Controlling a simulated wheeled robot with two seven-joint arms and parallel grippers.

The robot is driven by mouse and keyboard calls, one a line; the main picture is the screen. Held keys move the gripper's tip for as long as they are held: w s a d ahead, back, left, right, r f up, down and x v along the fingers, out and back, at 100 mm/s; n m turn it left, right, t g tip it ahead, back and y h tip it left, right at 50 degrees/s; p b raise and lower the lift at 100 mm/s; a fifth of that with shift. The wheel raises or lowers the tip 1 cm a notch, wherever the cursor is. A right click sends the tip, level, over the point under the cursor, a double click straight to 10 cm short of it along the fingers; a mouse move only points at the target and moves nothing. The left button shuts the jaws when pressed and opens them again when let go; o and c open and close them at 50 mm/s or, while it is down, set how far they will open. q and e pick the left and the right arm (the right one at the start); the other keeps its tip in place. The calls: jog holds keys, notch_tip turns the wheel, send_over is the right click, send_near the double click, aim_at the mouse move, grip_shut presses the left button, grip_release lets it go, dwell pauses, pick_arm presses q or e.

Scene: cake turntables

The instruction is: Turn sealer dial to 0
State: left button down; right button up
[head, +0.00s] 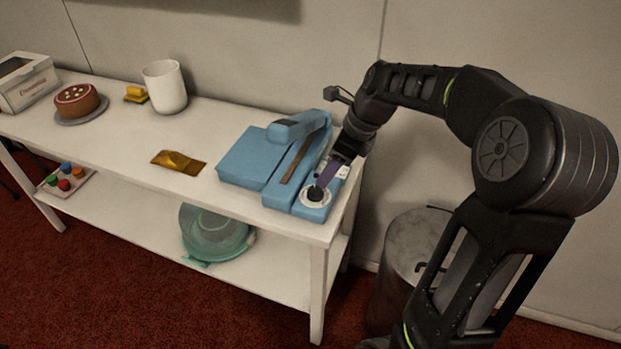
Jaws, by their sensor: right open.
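The blue sealer (245,160) sits at the right end of the white table, with its lever arm (298,126) over the sealing strip. Its dial (314,198) is a dark knob on a round white plate at the front right corner of the sealer. The dial's markings are too small to read. My left gripper is not in view.
A gold pouch (179,162) lies left of the sealer. Further left are a white cup (165,87), a yellow sponge (136,94), a cake (77,99) and a white box (27,81). A grey bin (412,245) stands right of the table (115,127).

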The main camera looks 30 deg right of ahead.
aim_at(316, 189)
jog(key=shift+x, duration=3.85)
jog(key=shift+s, duration=0.1)
grip_shut()
